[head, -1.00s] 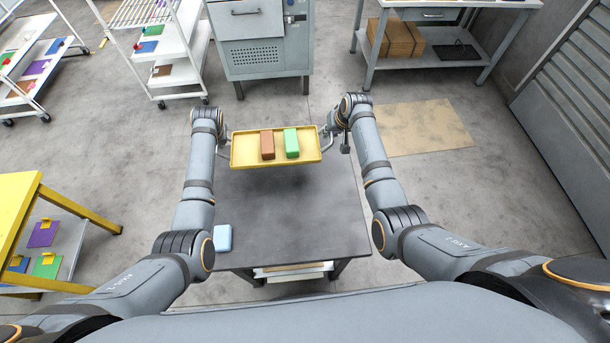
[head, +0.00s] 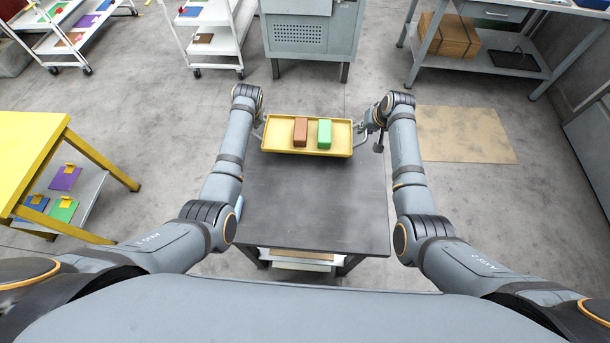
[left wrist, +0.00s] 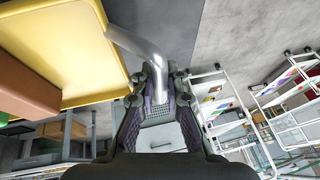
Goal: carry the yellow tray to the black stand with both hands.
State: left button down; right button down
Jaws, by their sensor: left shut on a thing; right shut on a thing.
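The yellow tray (head: 283,150) is held level by both grippers over the far edge of a dark-topped table (head: 315,205). A brown block (head: 300,131) and a green block (head: 324,134) stand upright on it. My left gripper (head: 259,128) is shut on the tray's left metal handle, seen close up in the left wrist view (left wrist: 135,42). My right gripper (head: 370,124) is shut at the tray's right handle, partly hidden by the wrist. I cannot tell whether the dark-topped table is the black stand; no other black stand shows.
A light blue thing (head: 239,207) on the table is mostly hidden by my left arm. A grey cabinet (head: 308,40) and a white cart (head: 215,45) stand beyond. A yellow table (head: 30,150) is at left. The floor around a tan mat (head: 465,134) is open.

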pick_arm(q)
jog(key=shift+f, duration=0.1)
